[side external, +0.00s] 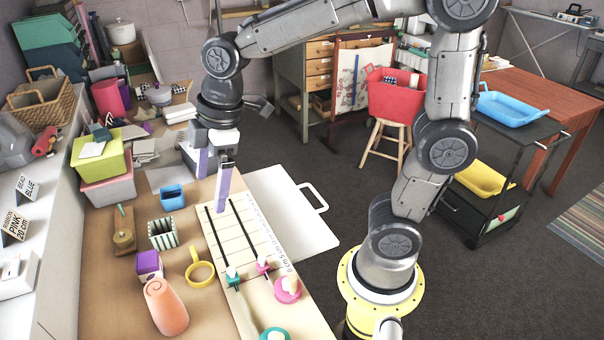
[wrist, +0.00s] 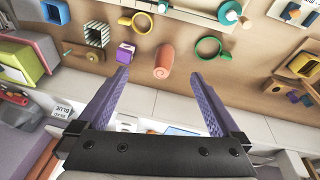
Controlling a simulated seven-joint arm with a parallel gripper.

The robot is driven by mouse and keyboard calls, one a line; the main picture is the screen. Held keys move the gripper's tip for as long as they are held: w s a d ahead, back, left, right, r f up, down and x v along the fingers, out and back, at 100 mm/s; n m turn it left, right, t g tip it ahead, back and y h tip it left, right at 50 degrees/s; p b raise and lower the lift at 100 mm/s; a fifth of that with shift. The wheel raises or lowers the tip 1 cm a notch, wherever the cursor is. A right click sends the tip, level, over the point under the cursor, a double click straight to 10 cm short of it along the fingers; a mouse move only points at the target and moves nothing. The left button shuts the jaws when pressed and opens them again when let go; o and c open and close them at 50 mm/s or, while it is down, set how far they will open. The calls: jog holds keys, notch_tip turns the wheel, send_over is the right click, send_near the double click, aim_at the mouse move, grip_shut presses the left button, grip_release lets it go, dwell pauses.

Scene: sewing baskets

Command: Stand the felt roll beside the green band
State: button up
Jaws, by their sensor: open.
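The felt roll (side external: 168,311) is a salmon-orange cylinder with a spiral end, on the wooden table at the front left. It appears upright, though I cannot be sure. It also shows in the wrist view (wrist: 164,60), ahead of and between my fingers in the picture. The green band (wrist: 209,47) is a ring with a small tab, lying right of the roll with bare table between them; I do not make it out in the side view. My gripper (side external: 209,181) is open and empty above the table, its purple fingers wide apart in the wrist view (wrist: 160,75).
A yellow band (side external: 201,271) and a purple box (side external: 149,264) lie close to the roll. A striped cup (side external: 162,233), a blue container (side external: 172,196) and a board with sliders (side external: 238,232) stand farther back. A white shelf (side external: 50,240) borders the table's left side.

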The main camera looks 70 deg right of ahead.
jog(key=s+d+m+t+h, duration=0.1)
jog(key=s+d+m+t, duration=0.1)
jog(key=s+d+m, duration=0.4)
jog(key=s+m, duration=0.4)
jog(key=s, duration=0.5)
jog(key=shift+r+t, duration=0.35)
jog(key=shift+t, duration=0.05)
